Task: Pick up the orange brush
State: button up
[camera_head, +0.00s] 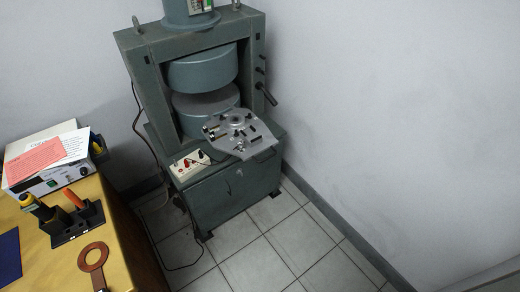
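An orange-handled item (73,198), which looks like the orange brush, stands upright but tilted in a dark holder (72,232) on the yellow-brown table at the left. Only its orange upper part shows; its lower end is hidden in the holder. A black tool with a yellow top (35,207) stands in the same holder, to its left. My gripper is not in view.
The table (65,275) also bears a brown ring with a handle (93,258), a dark blue sheet (8,258), and a white instrument box (55,180) with papers on top. A grey-green magnet machine (228,190) stands against the walls. Tiled floor (300,240) is clear at right.

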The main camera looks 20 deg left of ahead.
aim_at(70, 195)
jog(key=u, duration=1.65)
